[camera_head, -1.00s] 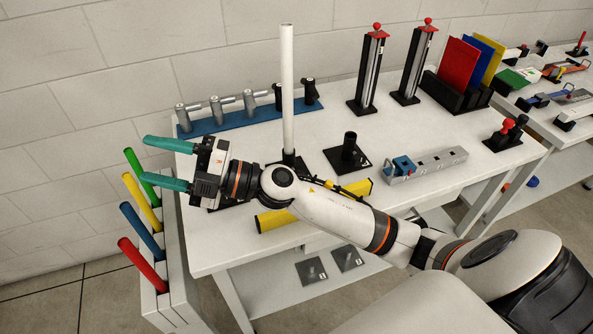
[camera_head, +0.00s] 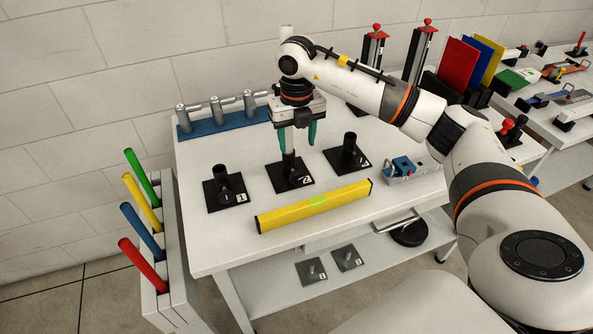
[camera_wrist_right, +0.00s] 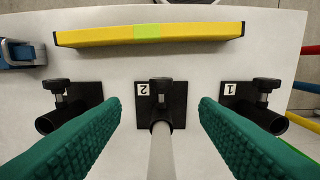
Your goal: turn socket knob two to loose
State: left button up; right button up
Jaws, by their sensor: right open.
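Socket two (camera_head: 279,181) is a black square base with a "2" label, in the middle of a row of three on the white table. A white pole (camera_wrist_right: 161,152) stands in its tube. Its dark knob (camera_wrist_right: 161,86) shows beside the tube in the right wrist view, next to the label. My right gripper (camera_head: 297,141) points down above socket two, its green fingers open on either side of the pole. In the right wrist view the fingers (camera_wrist_right: 160,108) are wide apart and the knob lies beyond them, untouched. My left gripper is out of view.
Socket one (camera_head: 214,197) is to the left and the third socket (camera_head: 348,157) to the right. A yellow bar (camera_head: 335,200) lies in front. A blue rack with grey clamps (camera_head: 213,125) stands behind. Coloured rods (camera_head: 143,229) stand left of the table.

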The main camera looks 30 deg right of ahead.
aim_at(296, 172)
notch_tip(296, 172, down, 11)
jog(key=shift+p, duration=1.1)
jog(key=shift+a, duration=0.1)
jog(key=c, duration=1)
jog(key=shift+o, duration=0.2)
